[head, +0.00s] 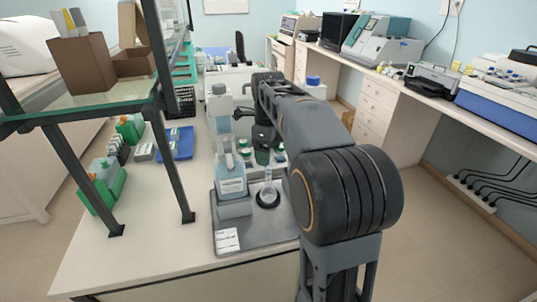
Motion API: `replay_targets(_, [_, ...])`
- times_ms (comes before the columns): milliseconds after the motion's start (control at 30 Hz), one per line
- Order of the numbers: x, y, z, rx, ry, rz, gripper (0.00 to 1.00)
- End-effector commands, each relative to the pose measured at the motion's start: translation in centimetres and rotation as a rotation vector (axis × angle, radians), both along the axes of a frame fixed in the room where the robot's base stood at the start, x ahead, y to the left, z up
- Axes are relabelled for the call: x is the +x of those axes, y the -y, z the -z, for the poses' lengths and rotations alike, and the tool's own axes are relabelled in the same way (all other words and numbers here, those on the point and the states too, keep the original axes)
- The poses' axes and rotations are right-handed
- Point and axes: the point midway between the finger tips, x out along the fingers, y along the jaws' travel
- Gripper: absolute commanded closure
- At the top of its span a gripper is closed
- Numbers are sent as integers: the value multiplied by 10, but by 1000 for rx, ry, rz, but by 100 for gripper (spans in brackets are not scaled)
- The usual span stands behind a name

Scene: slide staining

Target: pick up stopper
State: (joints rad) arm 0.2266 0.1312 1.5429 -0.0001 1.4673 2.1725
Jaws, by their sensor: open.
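My gripper (248,120) hangs at the end of my arm above the back part of a grey tray (262,236); its jaws are open and look empty. A labelled clear bottle (231,180) stands in a holder at the tray's front left, in front of and below my gripper. A second clear bottle (220,108) is behind it, left of my gripper. A small glass flask (268,188) stands in a dark round ring right of the labelled bottle. Several dark green-topped containers (262,156) are behind it, partly hidden by my arm. I cannot tell which small piece is the stopper.
A glass shelf on dark legs (174,165) rises at the left. Green racks (104,182) and a blue tray (180,143) lie beneath and behind it. The bench (150,235) is clear left of the grey tray. A side counter with instruments runs along the right wall.

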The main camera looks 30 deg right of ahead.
Motion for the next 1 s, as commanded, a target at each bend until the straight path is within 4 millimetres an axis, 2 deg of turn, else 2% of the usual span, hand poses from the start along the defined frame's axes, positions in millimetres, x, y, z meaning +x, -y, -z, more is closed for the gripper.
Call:
replay_targets(267, [0, 0, 1, 0, 0, 0, 26])
replay_targets(800, [0, 0, 1, 0, 0, 0, 78])
replay_targets(1000, [0, 0, 1, 0, 0, 0, 78])
